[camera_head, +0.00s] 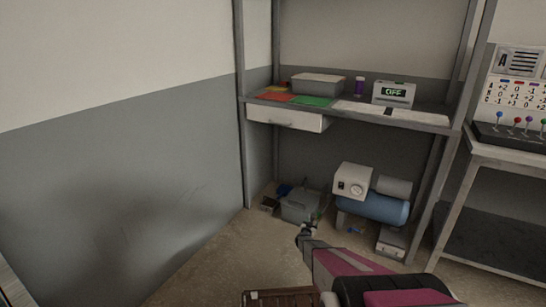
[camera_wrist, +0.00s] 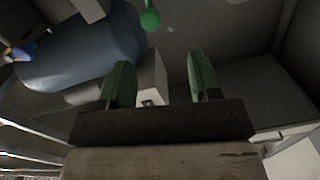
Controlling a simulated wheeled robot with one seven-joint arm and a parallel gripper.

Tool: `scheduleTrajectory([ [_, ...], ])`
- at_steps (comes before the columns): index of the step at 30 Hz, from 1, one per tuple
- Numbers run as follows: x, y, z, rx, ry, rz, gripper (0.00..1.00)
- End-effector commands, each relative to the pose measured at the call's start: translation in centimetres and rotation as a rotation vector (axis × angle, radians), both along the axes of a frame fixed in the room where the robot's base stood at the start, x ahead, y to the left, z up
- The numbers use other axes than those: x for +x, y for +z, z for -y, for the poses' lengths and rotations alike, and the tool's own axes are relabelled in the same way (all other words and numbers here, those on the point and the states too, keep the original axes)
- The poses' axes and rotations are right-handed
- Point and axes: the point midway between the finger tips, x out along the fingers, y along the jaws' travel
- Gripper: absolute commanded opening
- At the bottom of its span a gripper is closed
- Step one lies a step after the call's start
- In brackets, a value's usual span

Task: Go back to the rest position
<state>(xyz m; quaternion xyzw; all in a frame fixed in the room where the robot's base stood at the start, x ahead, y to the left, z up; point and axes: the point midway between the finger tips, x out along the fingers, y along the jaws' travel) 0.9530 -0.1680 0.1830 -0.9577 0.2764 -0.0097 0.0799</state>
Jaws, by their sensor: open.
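My gripper (camera_wrist: 160,85) shows in the wrist view with its two green fingers apart and nothing between them. In the head view, my pink and black arm reaches up from the bottom right, and its end (camera_head: 305,232) is low in front of the shelf unit. The blue tank of a compressor (camera_wrist: 85,50) fills the upper left of the wrist view, beyond the fingers. A round green knob or ball (camera_wrist: 150,19) lies ahead, above the gap between the fingers. I cannot tell whether anything touches the gripper.
The shelf (camera_head: 345,108) holds a grey bin (camera_head: 318,84), a display reading OFF (camera_head: 394,94) and coloured sheets. Below stand a grey box (camera_head: 300,206) and the compressor (camera_head: 372,207). A brown crate (camera_head: 280,297) is at the bottom. A table (camera_head: 510,153) stands right. Floor at left is clear.

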Motion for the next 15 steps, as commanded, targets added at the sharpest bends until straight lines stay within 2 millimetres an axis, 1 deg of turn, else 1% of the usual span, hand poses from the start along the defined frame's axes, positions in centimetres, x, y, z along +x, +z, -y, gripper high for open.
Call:
scheduleTrajectory([
  [1,-0.5,1.6,-0.7,0.013,0.027,-0.015,0.57],
  [2,-0.7,2.5,-1.1,0.022,0.048,-0.029,0.57],
  [5,-1.5,5.8,-3.2,0.061,0.139,-0.097,0.57],
  [6,-2.0,7.3,-4.2,0.081,0.179,-0.129,0.57],
  [8,-3.0,9.4,-5.7,0.106,0.243,-0.188,0.57],
  [9,-3.7,10.9,-6.7,0.124,0.284,-0.227,0.57],
  [11,-5.2,13.1,-8.3,0.148,0.344,-0.295,0.57],
  [12,-6.3,14.5,-9.3,0.163,0.384,-0.342,0.57],
  [14,-8.3,16.6,-10.8,0.185,0.439,-0.417,0.57],
  [15,-9.7,18.0,-11.8,0.198,0.473,-0.470,0.57],
])
